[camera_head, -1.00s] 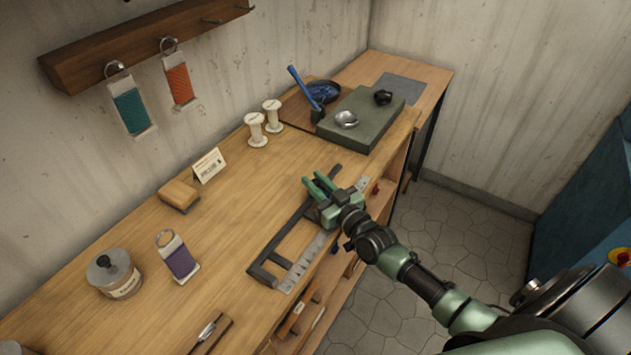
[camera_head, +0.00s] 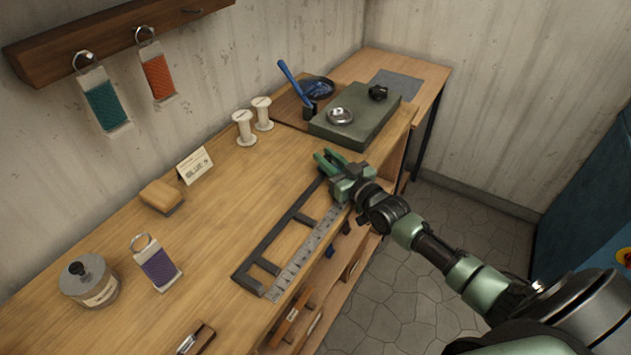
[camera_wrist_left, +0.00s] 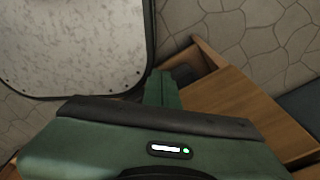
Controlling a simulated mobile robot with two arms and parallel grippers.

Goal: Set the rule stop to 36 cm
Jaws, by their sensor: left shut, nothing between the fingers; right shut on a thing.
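A steel rule (camera_head: 300,254) with printed marks lies along the bench's front edge, beside a dark bar (camera_head: 277,231) joined to it by dark crosspieces. My right gripper (camera_head: 328,162) is at the far end of the rule, shut on what seems to be the rule stop, which the hand mostly hides. The numbers on the rule are too small to read. My left gripper (camera_wrist_left: 163,78) is shut and empty in the left wrist view, away from the rule.
A small card (camera_head: 195,165), a wooden block (camera_head: 162,197), white spools (camera_head: 244,128), a purple thread card (camera_head: 157,264) and a lidded jar (camera_head: 90,282) stand left of the rule. A green slab (camera_head: 356,117) lies beyond it. Bench top between is clear.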

